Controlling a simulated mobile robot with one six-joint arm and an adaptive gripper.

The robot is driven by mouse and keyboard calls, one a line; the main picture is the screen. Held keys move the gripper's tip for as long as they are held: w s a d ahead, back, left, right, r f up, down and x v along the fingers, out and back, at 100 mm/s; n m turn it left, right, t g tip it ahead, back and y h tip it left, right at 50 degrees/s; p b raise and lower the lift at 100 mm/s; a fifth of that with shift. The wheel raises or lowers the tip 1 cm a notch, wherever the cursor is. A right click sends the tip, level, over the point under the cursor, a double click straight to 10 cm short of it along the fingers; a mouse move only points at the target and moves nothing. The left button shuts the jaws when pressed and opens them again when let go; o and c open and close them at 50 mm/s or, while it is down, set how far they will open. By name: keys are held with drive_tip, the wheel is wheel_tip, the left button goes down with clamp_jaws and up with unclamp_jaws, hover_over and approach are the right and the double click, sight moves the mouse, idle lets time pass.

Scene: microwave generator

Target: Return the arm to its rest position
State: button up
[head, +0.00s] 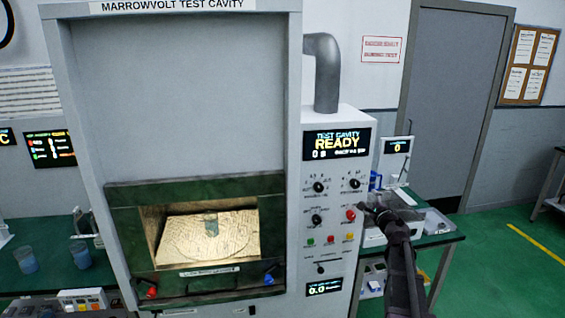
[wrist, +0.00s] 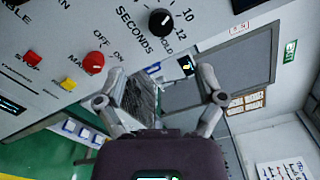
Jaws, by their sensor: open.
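My gripper (head: 374,212) is open and empty in the head view, in front of the lower right part of the control panel, close to a red knob (head: 351,215). My dark arm rises from the lower right of that view. In the wrist view my gripper (wrist: 160,88) has its two fingers spread apart with nothing between them. The red main knob (wrist: 96,58) is just left of the left finger, and the black seconds knob (wrist: 162,22) is above. I cannot tell whether a finger touches the panel.
A green side table (head: 440,238) with a scale-like device stands right of the panel. Green floor (head: 500,270) is clear at the right.

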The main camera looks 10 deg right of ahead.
drive_tip(key=s+a+f+n+g+y+b, duration=0.1)
drive_tip(key=s+a+f+n+g+y, duration=0.15)
drive_tip(key=a+f+n, duration=0.35)
drive_tip(key=s+a+f+n+g+y, duration=0.1)
drive_tip(key=s+a+f+n+g, duration=0.15)
drive_tip(key=a, duration=0.65)
drive_tip(key=s+a+f+n+g+y+b, duration=0.1)
drive_tip(key=s+a+f+n+g+y, duration=0.15)
drive_tip(key=s+a+n, duration=0.35)
drive_tip(key=s+a+f+n+g+h, duration=0.3)
drive_tip(key=s+f+n+g, duration=0.1)
drive_tip(key=s, duration=0.5)
drive_tip(key=s+a+f+n+g+h+b, duration=0.1)
drive_tip(key=s+a+f+n+g+h, duration=0.2)
drive_tip(key=s+f+g, duration=0.3)
drive_tip(key=s+n, duration=0.1)
drive_tip(key=s, duration=0.2)
drive_tip(key=shift+f+h, duration=0.3)
drive_tip(key=shift+f, duration=0.05)
